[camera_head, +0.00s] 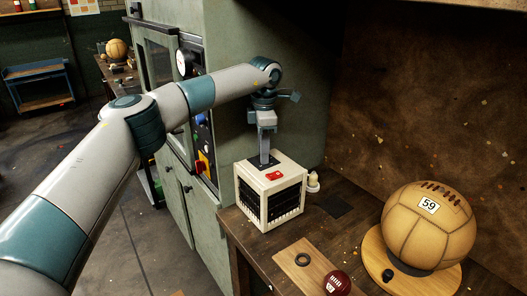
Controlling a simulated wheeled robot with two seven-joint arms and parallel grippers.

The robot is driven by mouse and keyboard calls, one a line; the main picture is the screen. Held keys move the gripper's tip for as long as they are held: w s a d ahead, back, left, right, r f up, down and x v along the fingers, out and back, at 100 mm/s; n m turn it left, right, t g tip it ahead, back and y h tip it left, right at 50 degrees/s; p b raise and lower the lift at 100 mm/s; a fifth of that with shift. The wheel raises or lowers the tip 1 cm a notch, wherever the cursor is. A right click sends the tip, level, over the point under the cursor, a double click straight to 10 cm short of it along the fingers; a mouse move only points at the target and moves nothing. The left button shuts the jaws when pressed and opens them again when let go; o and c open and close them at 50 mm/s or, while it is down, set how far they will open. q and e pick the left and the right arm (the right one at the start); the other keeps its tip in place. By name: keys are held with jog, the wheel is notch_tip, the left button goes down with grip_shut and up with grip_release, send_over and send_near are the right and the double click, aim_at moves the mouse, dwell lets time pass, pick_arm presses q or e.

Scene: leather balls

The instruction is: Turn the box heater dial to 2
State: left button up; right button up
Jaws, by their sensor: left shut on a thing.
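The box heater (270,190) is a cream box with dark grilles, standing on the wooden bench next to the green cabinet. A red part (275,175) shows on its top. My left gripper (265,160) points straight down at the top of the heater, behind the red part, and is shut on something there. The gripper hides what it holds, so I cannot see the dial's number or where it points. My right gripper is not in view.
The green cabinet (225,125) stands close to the left of the heater. The workbench (256,258) also carries a board (290,267) with a dark ring (302,259), a dark red ball (337,283) and a large tan ball (415,245) marked 59 on a round wooden stand (372,258).

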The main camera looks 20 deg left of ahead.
pick_arm(q)
jog(key=shift+r+m, duration=0.1)
jog(key=shift+m, duration=1)
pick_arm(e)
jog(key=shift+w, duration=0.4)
pick_arm(q)
jog(key=o, duration=1)
jog(key=shift+o, duration=0.2)
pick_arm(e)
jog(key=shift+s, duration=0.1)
